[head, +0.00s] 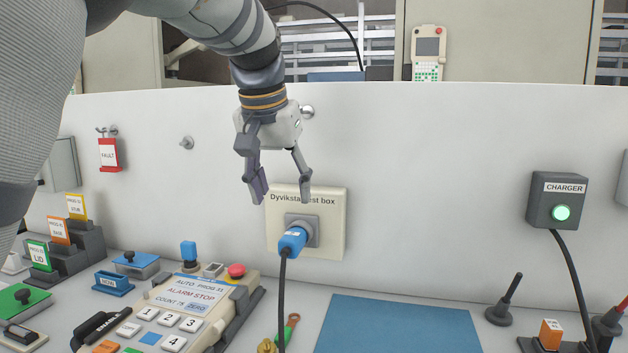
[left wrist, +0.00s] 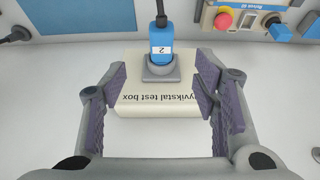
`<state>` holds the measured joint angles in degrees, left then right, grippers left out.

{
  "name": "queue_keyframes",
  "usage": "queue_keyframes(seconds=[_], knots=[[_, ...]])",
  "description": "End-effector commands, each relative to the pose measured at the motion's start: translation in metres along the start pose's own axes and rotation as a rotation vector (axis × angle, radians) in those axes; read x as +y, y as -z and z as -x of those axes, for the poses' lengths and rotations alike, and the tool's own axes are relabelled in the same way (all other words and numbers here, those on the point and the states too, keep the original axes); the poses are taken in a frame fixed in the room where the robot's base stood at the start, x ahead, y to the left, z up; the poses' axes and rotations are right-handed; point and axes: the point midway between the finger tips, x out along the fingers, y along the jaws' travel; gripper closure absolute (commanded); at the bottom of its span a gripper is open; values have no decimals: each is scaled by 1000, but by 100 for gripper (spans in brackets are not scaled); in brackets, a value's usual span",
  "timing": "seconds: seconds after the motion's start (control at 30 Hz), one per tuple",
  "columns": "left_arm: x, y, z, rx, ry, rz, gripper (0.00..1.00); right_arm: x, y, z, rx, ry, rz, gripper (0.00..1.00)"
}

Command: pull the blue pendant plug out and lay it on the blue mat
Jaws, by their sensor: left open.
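The blue pendant plug (head: 292,241) sits in the grey socket of the cream test box (head: 334,225) on the white wall, with its black cable hanging down. In the left wrist view the blue plug (left wrist: 161,44) shows a "2" and lies ahead of the fingers. My left gripper (head: 281,197) is open and empty, just above the plug and in front of the box's upper part; it also shows in the left wrist view (left wrist: 165,85) with its fingers apart. The blue mat (head: 398,325) lies bare on the bench, right of the plug. My right gripper is not in view.
A pendant panel with a red button (head: 236,271) stands left of the plug. A green-handled tool (head: 290,325) lies near the cable. A charger box (head: 556,201) with a green light is on the wall at right, and a black upright stick (head: 511,290) stands right of the mat.

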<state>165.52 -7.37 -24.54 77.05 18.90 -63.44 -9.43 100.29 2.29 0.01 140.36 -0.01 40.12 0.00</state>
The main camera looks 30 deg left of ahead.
Motion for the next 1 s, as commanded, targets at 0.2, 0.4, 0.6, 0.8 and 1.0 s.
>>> queue_keyframes(seconds=[0.2,0.4,0.6,0.8,1.0], knots=[[0,-1,-40,-6,1,0,45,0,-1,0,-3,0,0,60],[0,-1,-88,-6,0,0,45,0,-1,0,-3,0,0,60],[0,-1,-114,-1,0,0,45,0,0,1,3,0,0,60],[0,0,-120,1,0,0,45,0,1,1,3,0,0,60],[0,0,-120,0,0,0,63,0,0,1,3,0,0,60]])
